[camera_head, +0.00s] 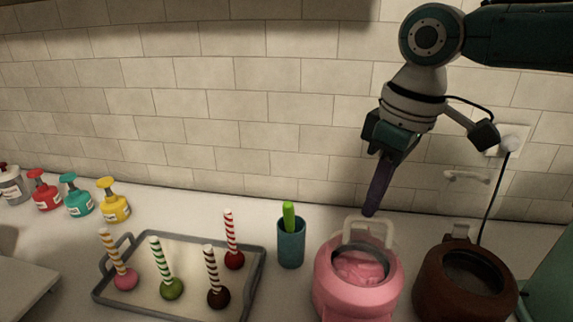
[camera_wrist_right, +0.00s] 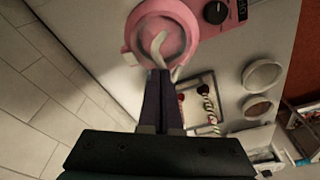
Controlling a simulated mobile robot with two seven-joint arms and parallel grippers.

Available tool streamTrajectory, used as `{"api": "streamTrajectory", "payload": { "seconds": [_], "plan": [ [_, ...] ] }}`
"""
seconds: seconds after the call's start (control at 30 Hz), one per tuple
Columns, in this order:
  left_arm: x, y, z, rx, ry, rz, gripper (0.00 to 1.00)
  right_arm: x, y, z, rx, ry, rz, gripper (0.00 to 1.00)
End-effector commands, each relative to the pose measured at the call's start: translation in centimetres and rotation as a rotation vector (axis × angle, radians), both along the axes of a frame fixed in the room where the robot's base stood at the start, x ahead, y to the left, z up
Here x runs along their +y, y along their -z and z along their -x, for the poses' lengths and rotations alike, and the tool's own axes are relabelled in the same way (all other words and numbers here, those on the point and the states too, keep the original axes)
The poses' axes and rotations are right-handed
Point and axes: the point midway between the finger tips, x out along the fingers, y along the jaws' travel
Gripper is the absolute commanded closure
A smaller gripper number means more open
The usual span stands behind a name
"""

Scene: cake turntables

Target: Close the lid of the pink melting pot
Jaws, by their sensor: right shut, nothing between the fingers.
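The pink melting pot (camera_head: 335,290) stands on the counter at the right of centre in the head view, with pink melt (camera_head: 360,267) visible in its round opening. A pale handle-shaped loop (camera_head: 388,232) rises at its back rim, seemingly part of the raised lid. The wrist view also shows the pot (camera_wrist_right: 133,35) and a pale curved handle (camera_wrist_right: 158,44); the lid's exact angle is hard to tell. My right gripper (camera_head: 370,211) points down, shut and empty, just behind and above this loop; its fingertips also show in the wrist view (camera_wrist_right: 159,73). Contact is unclear. My left gripper is out of view.
A brown pot (camera_head: 432,282) stands close at the right of the pink one. A teal cup (camera_head: 291,245) with a green item stands at its left, beside a grey tray (camera_head: 100,292) holding several striped sticks. Several pump bottles (camera_head: 113,205) stand far left. The tiled wall is close behind.

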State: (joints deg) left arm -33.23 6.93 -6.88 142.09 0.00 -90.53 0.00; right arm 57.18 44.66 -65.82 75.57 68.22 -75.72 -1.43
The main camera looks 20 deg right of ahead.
Motion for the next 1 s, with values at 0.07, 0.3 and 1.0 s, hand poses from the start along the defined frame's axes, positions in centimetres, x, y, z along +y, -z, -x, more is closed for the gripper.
{"api": "streamTrajectory", "payload": {
  "seconds": [0.07, 0.3, 1.0],
  "plan": [
    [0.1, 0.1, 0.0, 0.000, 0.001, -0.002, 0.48, 0.0, 0.1, 0.0, 0.000, 0.000, 0.000, 1.00],
    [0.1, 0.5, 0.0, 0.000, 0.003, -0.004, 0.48, 0.0, 1.4, 0.0, 0.000, 0.000, -0.001, 1.00],
    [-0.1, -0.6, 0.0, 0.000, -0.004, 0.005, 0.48, 0.6, 2.4, 0.9, 0.001, -0.001, 0.000, 1.00]
  ]
}}
